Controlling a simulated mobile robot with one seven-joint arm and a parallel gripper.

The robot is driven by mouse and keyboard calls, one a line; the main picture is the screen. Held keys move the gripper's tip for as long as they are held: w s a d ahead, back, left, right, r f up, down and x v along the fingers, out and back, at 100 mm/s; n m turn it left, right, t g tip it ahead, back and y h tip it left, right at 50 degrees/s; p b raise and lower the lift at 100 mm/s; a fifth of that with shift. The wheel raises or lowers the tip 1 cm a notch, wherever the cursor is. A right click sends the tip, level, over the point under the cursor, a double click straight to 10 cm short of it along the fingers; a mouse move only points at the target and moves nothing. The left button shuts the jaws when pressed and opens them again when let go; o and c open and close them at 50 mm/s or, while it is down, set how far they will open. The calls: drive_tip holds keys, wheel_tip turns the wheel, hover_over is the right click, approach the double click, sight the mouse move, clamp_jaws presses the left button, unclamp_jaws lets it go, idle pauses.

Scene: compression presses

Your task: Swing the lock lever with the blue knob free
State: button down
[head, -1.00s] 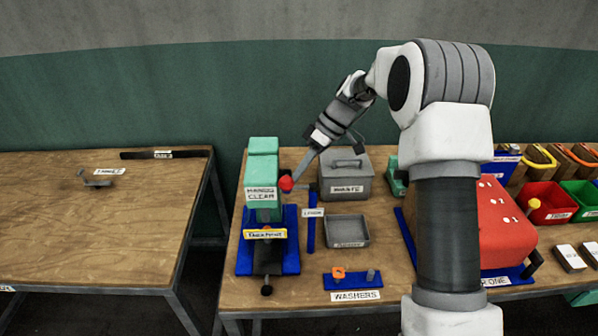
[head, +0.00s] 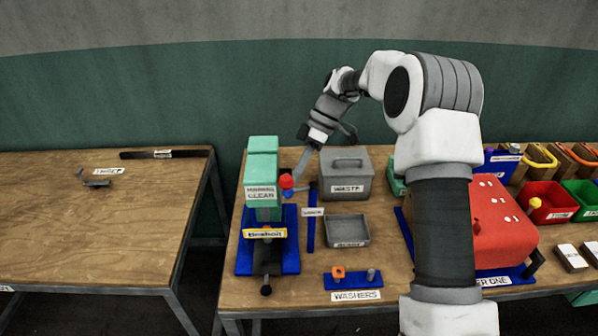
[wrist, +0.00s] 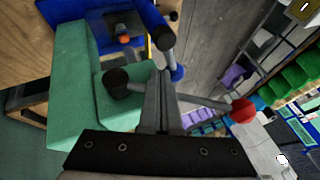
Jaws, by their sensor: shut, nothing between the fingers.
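The green press (head: 262,180) with the "HANDS CLEAR" label stands at the left of the near table. The blue knob (wrist: 178,73) shows in the wrist view at the end of a short grey lever (wrist: 169,55), just right of my fingertips. In the head view a small bit of blue shows below the red knob (head: 286,181), too small to make out well. My gripper (head: 298,179) is shut and empty, pointing down at the press's right side. In the wrist view its fingers (wrist: 164,82) reach up beside the blue knob; I cannot tell whether they touch it.
A red knob on a grey arm (wrist: 243,110) lies right of my fingers, and a black knob (wrist: 118,82) lies left. The waste bin (head: 346,176) stands close right of the press. A grey tray (head: 347,230) and the washers stand (head: 352,280) are nearer the front.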

drive_tip(key=n+h, duration=0.1)
drive_tip(key=n, duration=0.1)
drive_tip(key=s+n+g, duration=0.1)
drive_tip(key=s+n+g+h+p, duration=0.1)
drive_tip(key=n, duration=0.1)
drive_tip(key=shift+a+n+h, duration=0.15)
drive_tip(key=shift+n+h, duration=0.15)
drive_tip(key=shift+s+d+n+g+h+p, duration=0.2)
drive_tip(key=shift+s+n+h, duration=0.25)
drive_tip(key=shift+n, duration=0.3)
drive_tip(key=shift+s+d+n+g+h+p, duration=0.1)
drive_tip(key=shift+s+d+n+h+p, duration=0.25)
drive_tip(key=shift+n, duration=0.35)
drive_tip(key=shift+s+d+n+g+h+p, duration=0.2)
drive_tip(key=shift+s+n+h, duration=0.25)
drive_tip(key=shift+n, duration=0.3)
drive_tip(key=shift+s+d, duration=0.1)
drive_tip(key=shift+s+f, duration=0.15)
drive_tip(key=p+v, duration=0.4)
drive_tip(key=v, duration=0.8)
drive_tip(key=shift+d+r, duration=0.15)
drive_tip(key=shift+r, duration=0.1)
